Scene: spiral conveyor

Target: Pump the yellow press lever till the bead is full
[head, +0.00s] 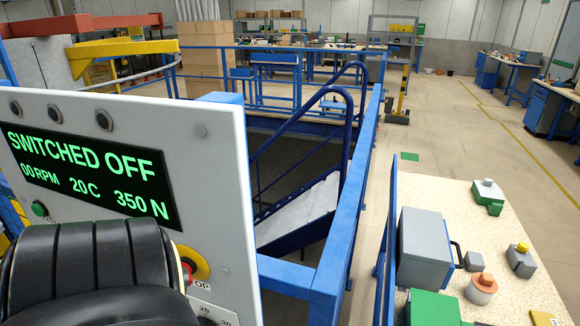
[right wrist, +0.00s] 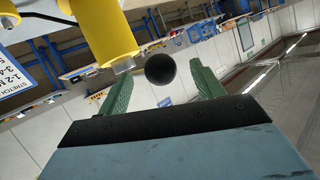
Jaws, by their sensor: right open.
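In the right wrist view my right gripper (right wrist: 158,86) is open, its two green fingers apart. A round black ball (right wrist: 160,69) shows in line with the gap between the fingertips; it looks like a knob, and I cannot tell how far beyond the tips it is. Thick yellow cylindrical parts (right wrist: 105,38) with a grey metal end stand just left of it. They may belong to the yellow press lever, but how they join the ball is not visible. I cannot make out the bead. Neither gripper shows in the head view.
A white panel (head: 221,160) with a display (head: 90,177) reading "SWITCHED OFF", "20 C" and "350 N" stands at left in the head view. Blue railing (head: 345,225) surrounds a stairway. A worktable (head: 440,190) with boxes is at right. A sign (right wrist: 18,70) reads "STRETCH".

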